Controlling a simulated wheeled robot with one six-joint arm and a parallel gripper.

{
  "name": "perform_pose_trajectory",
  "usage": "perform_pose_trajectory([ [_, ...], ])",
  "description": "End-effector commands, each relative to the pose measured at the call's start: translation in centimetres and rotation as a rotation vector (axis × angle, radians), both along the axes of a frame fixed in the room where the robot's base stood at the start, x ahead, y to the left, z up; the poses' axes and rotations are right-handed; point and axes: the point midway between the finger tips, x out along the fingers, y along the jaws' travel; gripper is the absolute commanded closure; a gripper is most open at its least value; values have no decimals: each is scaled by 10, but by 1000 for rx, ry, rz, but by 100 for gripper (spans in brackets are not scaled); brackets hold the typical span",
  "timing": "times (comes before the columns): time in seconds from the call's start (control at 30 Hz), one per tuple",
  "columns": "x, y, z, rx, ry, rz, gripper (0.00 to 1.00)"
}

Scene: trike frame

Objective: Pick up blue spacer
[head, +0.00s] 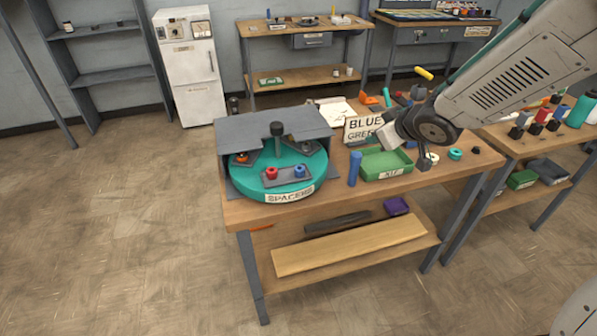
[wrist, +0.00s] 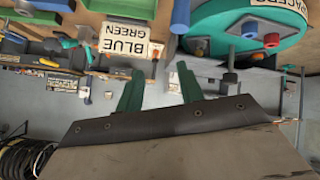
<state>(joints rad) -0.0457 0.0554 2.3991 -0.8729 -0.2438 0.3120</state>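The blue spacer (head: 299,171) stands next to a red spacer (head: 271,173) on a grey plate on the green turntable labelled SPACERS (head: 285,195). In the wrist view, the blue spacer (wrist: 249,28) shows at the upper right, beside the red one. My gripper (wrist: 158,88) shows two green fingers spread apart with nothing between them. In the head view my arm reaches in from the upper right, over the back of the bench and right of the turntable. The gripper is well apart from the spacer. Its fingers are hard to make out there.
A grey cover (head: 250,128) stands over the turntable's back part, with a dark knob post (head: 277,130) rising there. A blue cylinder (head: 355,168), a green KIT tray (head: 385,163) and a BLUE GREEN sign (head: 362,128) are right of the turntable. Floor at left is clear.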

Motion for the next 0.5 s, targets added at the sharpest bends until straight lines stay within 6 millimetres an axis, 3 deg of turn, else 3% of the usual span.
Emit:
perform_pose_trajectory([
  [0.03, 7, 22, -21, 45, 0, 93, 63],
  [0.2, 4, 85, -65, 221, 4, 362, 63],
  [0.3, -6, 108, -79, 305, 22, 463, 63],
  [0.5, -14, 130, -91, 380, 40, 547, 63],
])
